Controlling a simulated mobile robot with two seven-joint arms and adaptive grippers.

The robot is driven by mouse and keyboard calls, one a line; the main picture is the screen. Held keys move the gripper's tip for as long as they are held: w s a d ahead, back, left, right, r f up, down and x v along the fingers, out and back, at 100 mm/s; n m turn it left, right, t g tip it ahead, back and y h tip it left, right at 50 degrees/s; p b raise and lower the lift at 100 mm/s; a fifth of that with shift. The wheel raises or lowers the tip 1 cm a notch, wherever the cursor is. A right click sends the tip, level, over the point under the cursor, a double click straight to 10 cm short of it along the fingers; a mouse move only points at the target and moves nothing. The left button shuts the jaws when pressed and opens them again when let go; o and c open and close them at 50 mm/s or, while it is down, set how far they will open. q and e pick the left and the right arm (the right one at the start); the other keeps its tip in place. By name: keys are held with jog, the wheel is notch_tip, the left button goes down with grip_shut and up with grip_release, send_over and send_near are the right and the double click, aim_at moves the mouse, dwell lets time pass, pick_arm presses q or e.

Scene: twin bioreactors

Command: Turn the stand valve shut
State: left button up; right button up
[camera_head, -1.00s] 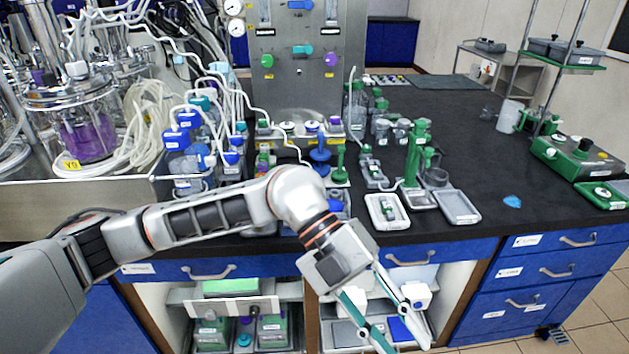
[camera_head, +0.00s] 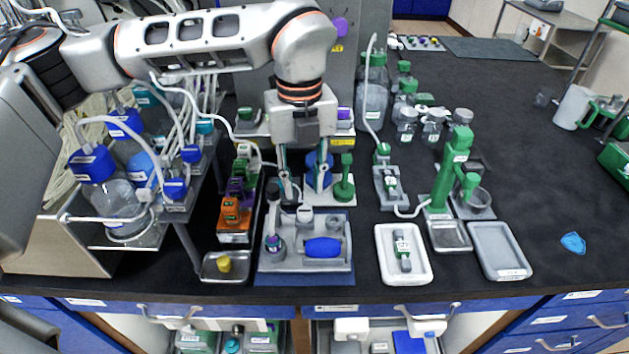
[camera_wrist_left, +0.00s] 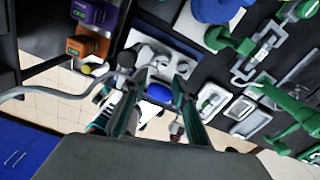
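A grey stand (camera_head: 275,262) sits on a blue mat at the front of the bench. It carries a blue oval part (camera_head: 322,247), a dark upright post (camera_head: 273,205) and a small white-topped fitting (camera_head: 304,214). I cannot tell for certain which part is the valve. My left gripper (camera_head: 298,190) points down just behind and above the stand's fittings, in front of the blue stand behind. In the left wrist view its two fingers (camera_wrist_left: 162,88) are apart with nothing held between them. The grey stand (camera_wrist_left: 150,45) shows beyond the fingertips there. My right gripper is not in view.
Orange, purple and green blocks (camera_head: 233,212) stand close on the left, beside bottles with blue caps (camera_head: 113,190). A green post (camera_head: 346,180) stands close behind on the right. A white tray (camera_head: 384,268) lies to the right. The bench's right side is mostly clear.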

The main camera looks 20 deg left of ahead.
aim_at(305, 211)
pick_arm(q)
jog(key=shift+w, duration=0.25)
jog(key=shift+w+f, duration=0.1)
notch_tip(305, 211, down, 7)
jog(key=shift+f, duration=0.2)
grip_shut()
